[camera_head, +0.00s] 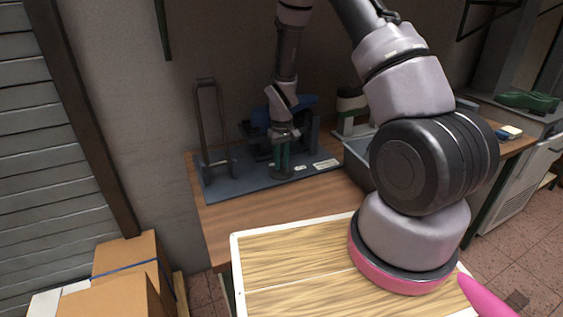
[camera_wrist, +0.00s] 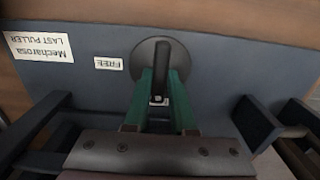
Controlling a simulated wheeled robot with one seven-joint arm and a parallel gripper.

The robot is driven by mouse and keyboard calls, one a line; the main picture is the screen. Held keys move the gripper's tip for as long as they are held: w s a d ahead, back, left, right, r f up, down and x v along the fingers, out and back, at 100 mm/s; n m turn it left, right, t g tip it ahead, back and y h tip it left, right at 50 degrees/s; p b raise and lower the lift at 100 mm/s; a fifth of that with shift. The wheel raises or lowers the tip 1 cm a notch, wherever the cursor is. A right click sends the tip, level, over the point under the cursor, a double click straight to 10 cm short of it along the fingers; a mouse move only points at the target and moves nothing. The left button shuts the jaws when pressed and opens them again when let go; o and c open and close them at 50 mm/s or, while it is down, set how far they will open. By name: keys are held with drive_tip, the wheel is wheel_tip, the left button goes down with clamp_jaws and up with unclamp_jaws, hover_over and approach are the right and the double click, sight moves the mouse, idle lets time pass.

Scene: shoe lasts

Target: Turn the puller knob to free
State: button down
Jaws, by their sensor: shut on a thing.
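The puller knob (camera_wrist: 143,52) is a dark round disc with a raised grip bar, on the blue-grey base plate of the last puller (camera_wrist: 90,88). In the wrist view the bar stands upright in the picture, and the white FREE label (camera_wrist: 108,63) is to the left of the disc. My gripper (camera_wrist: 162,75) has green fingers shut on the knob's bar from above. A small pale mark shows between the fingers, too small to read. In the head view my gripper (camera_head: 283,165) reaches down at the front of the puller plate (camera_head: 240,185); the knob is mostly hidden there.
A "Mecharosa LAST PULLER" label (camera_wrist: 40,47) is on the plate. A dark upright frame (camera_head: 213,125) stands at its left. A grey bin (camera_head: 357,160) is to the right on the wooden bench (camera_head: 240,220). Cardboard boxes (camera_head: 128,265) stand at lower left.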

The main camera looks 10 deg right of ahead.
drive_tip(key=shift+m, duration=0.3)
drive_tip(key=m, duration=0.3)
drive_tip(key=shift+m, duration=0.3)
drive_tip(key=m, duration=0.4)
drive_tip(key=shift+m, duration=0.3)
drive_tip(key=m, duration=0.4)
drive_tip(key=shift+m, duration=2.5)
drive_tip(key=c, duration=0.7)
unclamp_jaws()
drive_tip(key=shift+c, duration=0.2)
